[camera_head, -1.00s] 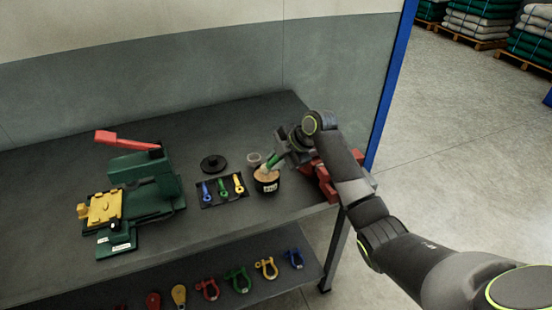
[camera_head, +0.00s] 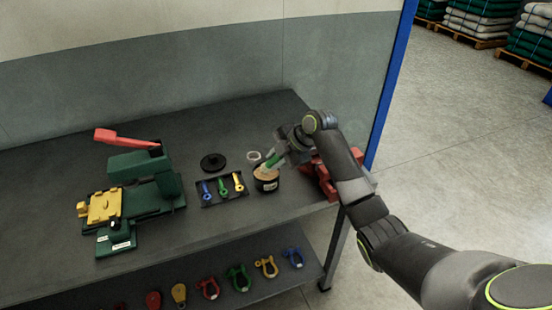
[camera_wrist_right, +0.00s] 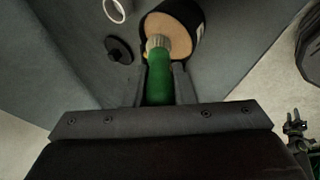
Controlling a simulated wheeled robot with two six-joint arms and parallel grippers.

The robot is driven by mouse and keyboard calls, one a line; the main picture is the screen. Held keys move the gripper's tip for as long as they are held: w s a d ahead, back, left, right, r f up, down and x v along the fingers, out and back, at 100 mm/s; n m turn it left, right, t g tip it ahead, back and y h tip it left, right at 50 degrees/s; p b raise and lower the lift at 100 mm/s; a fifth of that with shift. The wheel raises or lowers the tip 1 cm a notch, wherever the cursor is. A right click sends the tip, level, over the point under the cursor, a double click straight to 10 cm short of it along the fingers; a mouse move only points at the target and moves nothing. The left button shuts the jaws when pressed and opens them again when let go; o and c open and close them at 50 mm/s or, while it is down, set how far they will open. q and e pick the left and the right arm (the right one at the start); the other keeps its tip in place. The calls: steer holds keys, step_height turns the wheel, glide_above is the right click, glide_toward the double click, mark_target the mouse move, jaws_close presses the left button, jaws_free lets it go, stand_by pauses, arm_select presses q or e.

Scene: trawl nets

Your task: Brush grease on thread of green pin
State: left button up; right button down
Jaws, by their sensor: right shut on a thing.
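My right gripper (camera_head: 281,154) is shut on the green handle of a brush (camera_head: 273,161). In the right wrist view the handle (camera_wrist_right: 159,80) sits between the fingers, and its pale bristle end overlaps the tan grease surface in the tub (camera_wrist_right: 190,20). In the head view the brush slants down into the mouth of the dark grease tub (camera_head: 267,183); the bristle tips are hard to see. The green pin (camera_head: 223,186) lies between the blue pin (camera_head: 206,190) and yellow pin (camera_head: 238,183) in a dark tray (camera_head: 216,205), left of the tub. My left gripper is out of view.
A black lid (camera_head: 213,162) and a white ring (camera_head: 253,157) lie behind the tray and tub. A red vise-like object (camera_head: 325,172) stands right of the tub. A green press (camera_head: 145,180) stands left. Several coloured shackles (camera_head: 238,278) sit on the lower shelf.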

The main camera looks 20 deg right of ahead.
steer(key=shift+f+b, duration=0.3)
steer(key=shift+f, duration=0.2)
stand_by(0.3)
steer(key=shift+s+f, duration=0.1)
steer(key=shift+f, duration=0.05)
stand_by(1.0)
step_height(320, 180, up, 7)
steer(key=p, duration=0.6)
stand_by(0.6)
